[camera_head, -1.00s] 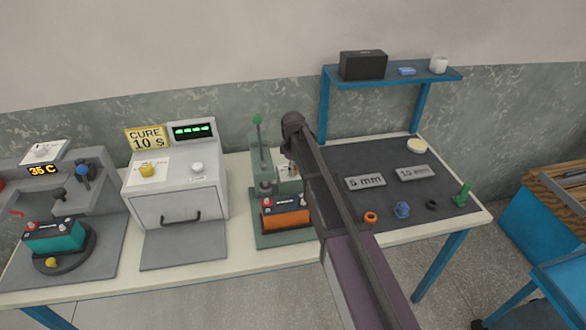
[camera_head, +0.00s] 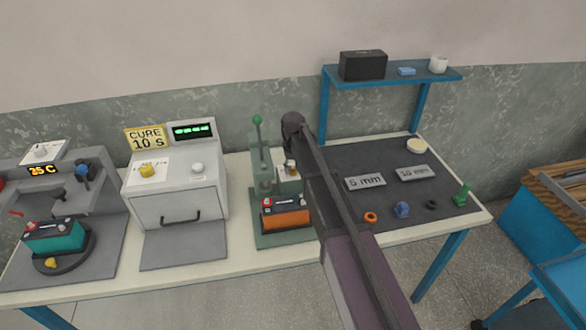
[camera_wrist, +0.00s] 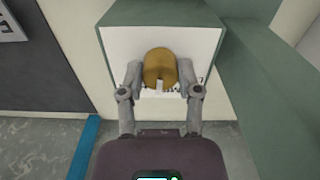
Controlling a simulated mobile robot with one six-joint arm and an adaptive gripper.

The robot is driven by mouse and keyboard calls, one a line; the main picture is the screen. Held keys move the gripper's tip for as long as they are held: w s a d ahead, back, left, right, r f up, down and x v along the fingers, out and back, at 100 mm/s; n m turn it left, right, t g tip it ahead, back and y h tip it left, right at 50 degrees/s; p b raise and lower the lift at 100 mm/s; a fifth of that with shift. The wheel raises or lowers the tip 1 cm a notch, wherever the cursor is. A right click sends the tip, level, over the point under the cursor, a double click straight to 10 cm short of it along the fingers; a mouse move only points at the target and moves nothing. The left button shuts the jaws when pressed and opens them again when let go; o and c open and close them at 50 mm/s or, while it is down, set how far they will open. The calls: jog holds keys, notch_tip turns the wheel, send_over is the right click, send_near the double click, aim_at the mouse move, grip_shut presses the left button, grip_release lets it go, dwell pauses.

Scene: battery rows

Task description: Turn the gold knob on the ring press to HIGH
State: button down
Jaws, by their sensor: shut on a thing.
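The ring press (camera_head: 261,172) is a green stand with a green ball-topped lever, and an orange battery (camera_head: 285,214) stands on its base. The gold knob (camera_wrist: 160,67) sits on the press's white panel (camera_wrist: 203,45) in the wrist view. My gripper (camera_wrist: 160,75) is shut on the knob, one finger on each side. The marks below the knob are partly covered by the fingers and too small to read.
A white curing box (camera_head: 180,205) with a yellow knob stands left of the press. A teal battery (camera_head: 55,237) sits on the far-left machine. On the dark mat (camera_head: 385,160) lie metal plates and small coloured parts.

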jog(key=m, duration=0.5)
dwell(0.5)
jog(key=shift+c, duration=1.5)
grip_release()
